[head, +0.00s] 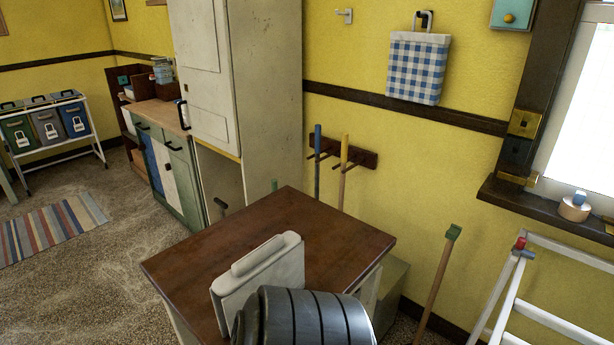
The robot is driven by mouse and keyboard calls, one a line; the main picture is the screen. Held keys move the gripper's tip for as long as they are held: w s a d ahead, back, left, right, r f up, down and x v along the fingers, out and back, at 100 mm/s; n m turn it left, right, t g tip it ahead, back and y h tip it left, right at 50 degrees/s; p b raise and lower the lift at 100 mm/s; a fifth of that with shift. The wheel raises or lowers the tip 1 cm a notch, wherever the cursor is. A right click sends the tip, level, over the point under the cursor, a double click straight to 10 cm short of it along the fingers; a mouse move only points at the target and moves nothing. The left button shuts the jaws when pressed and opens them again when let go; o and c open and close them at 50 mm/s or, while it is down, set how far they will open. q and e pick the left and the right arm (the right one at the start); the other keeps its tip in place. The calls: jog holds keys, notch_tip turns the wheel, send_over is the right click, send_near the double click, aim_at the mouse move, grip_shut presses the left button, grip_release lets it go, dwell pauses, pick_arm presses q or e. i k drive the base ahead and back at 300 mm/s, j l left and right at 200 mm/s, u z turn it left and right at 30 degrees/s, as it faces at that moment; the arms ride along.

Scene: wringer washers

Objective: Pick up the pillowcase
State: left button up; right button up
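I see nothing that I can firmly recognise as the pillowcase. A blue-and-white checked cloth piece (417,68) with a pale top band hangs on the yellow wall, from a dark hook. It looks like a bag, but I cannot tell for sure. A pale, rounded, slab-like piece (258,278) shows over the front of the brown table, next to a black ribbed cylinder at the bottom edge. I cannot tell whether the pale piece rests on the table. No gripper fingers of mine show in the head view.
The brown table (325,235) looks bare elsewhere. Behind it stand a tall cream cupboard (240,70) and a wall rack (345,152) with upright handles. A white frame (545,320) stands at right, below the window sill (545,212). Floor with a striped rug (50,230) is open at left.

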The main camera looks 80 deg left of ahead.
aim_at(279, 262)
jog(key=u, duration=2.95)
jog(key=k+z, duration=0.15)
jog(key=z, duration=1.9)
jog(key=k+l+u, duration=0.1)
jog(key=u, duration=1.8)
jog(key=l+u, duration=0.7)
jog(key=u, duration=0.2)
